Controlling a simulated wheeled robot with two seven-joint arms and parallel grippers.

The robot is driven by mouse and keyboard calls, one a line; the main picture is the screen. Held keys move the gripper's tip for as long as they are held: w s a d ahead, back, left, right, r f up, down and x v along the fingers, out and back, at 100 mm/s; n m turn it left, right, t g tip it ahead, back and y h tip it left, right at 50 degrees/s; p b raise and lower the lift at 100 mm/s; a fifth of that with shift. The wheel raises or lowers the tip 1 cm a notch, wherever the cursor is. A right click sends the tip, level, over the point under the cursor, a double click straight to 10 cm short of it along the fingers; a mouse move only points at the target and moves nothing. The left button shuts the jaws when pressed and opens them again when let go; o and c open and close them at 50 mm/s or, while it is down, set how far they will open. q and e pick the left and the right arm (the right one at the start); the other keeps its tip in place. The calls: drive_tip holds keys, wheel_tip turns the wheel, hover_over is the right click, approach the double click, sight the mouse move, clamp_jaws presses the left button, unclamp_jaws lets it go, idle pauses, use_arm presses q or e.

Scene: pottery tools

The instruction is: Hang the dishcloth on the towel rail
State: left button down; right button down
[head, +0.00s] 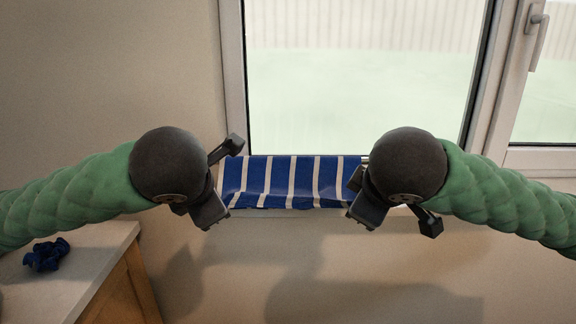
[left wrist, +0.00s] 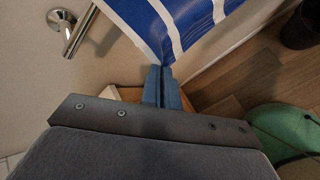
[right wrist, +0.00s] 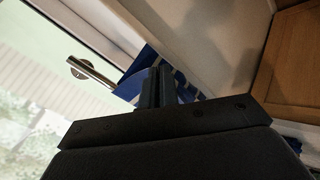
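The blue dishcloth with white stripes (head: 290,184) is spread between my two grippers below the window; it also shows in the left wrist view (left wrist: 205,25) and right wrist view (right wrist: 133,84). My left gripper (left wrist: 162,72) is shut on its left side near a corner. My right gripper (right wrist: 155,72) is shut on its right side. The metal towel rail (left wrist: 80,35) runs from a round wall mount towards the cloth; its other end shows in the right wrist view (right wrist: 92,71). The cloth hides the rail's middle, and I cannot tell whether it rests on it.
A window (head: 360,80) with a white frame is behind the cloth. A counter (head: 85,270) at lower left carries a crumpled dark blue thing (head: 46,254). The wall below the cloth is clear. A dark bin-like object (left wrist: 300,25) stands on the wooden floor.

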idle(0.3)
use_arm(q)
drive_tip(key=c, duration=1.4)
unclamp_jaws()
use_arm(e)
drive_tip(key=c, duration=1.4)
unclamp_jaws()
